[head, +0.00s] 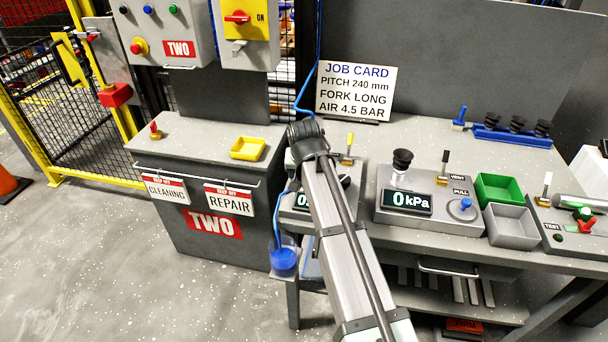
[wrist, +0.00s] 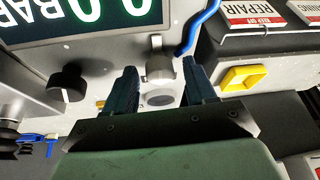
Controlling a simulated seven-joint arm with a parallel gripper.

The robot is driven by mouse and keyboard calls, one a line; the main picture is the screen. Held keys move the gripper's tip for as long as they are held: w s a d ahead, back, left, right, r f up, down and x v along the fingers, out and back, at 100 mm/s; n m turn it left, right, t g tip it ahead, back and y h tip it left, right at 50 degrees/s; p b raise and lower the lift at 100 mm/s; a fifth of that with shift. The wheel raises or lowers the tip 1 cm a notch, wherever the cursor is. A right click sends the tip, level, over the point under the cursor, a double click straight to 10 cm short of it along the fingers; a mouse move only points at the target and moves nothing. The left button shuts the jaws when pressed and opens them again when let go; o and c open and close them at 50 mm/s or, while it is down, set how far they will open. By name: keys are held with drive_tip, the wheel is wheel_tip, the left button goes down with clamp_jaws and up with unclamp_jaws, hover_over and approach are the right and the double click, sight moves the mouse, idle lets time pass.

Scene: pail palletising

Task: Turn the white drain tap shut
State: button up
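In the wrist view, my gripper (wrist: 162,82) has its two dark fingers apart. Between them is a pale part with a round grey face (wrist: 160,99), beside a grey cylinder (wrist: 159,70). This pale part may be the white drain tap, but its handle and how far it is turned are not clear. I see a gap between each finger and the pale part; I cannot tell its depth relative to the fingertips. In the head view my arm covers this area, and neither the fingers nor a white tap can be made out.
A 0.0 BAR display (wrist: 88,18) and a black knob (wrist: 67,82) are close by in the wrist view. A blue hose (wrist: 201,27) runs beside the fingers. A blue-filled cup (head: 284,260) hangs at the bench's left end. A yellow tray (head: 248,148) sits on the cabinet.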

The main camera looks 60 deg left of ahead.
drive_tip(key=shift+r, duration=0.1)
drive_tip(key=v, duration=1.3)
drive_tip(key=shift+s+r, duration=0.1)
drive_tip(key=shift+r, duration=0.25)
idle(0.3)
